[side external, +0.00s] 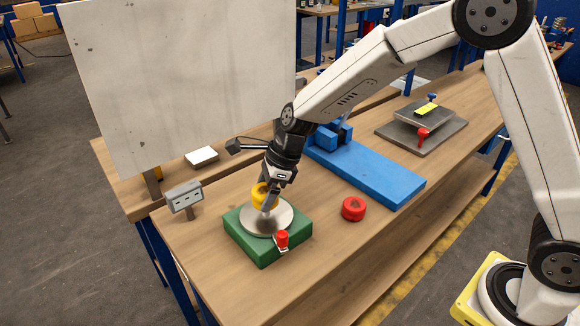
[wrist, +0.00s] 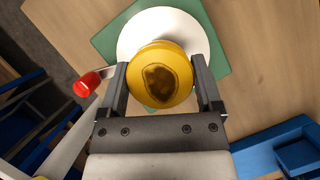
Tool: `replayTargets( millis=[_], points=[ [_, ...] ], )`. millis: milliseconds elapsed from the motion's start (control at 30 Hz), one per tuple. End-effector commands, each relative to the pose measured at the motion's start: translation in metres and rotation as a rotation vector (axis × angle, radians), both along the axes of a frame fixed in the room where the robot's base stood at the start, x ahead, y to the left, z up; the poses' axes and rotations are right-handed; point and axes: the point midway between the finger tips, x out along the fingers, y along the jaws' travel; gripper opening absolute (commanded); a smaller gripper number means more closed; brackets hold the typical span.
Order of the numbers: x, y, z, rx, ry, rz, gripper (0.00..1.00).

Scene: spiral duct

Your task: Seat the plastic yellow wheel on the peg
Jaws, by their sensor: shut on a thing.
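The yellow wheel (side external: 262,193) is gripped over a round pale metal disc (side external: 257,222) on a green square base (side external: 258,252). In the wrist view the wheel (wrist: 160,75) sits between the two fingers of my gripper (wrist: 160,64), with a dark brown hollow in its upper face. My gripper (side external: 268,194) points down and is shut on the wheel. The peg is not visible; the wheel and fingers cover the middle of the disc. I cannot tell whether the wheel is around the peg or above it.
A red-knobbed clamp (side external: 281,239) stands at the base's front edge. A red ring-shaped part (side external: 353,209) lies to the right. A long blue fixture (side external: 370,172) is behind. A small grey box (side external: 185,197) stands on the left. The bench front is clear.

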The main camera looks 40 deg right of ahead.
Motion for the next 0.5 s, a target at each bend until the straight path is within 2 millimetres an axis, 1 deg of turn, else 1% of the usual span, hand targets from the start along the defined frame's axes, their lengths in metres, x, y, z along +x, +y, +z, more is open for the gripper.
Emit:
replayTargets(
  millis=[500],
  points=[
    [-0.0001, 0.0, -0.009, 0.0, 0.0, 0.0, 0.15]
  ],
)
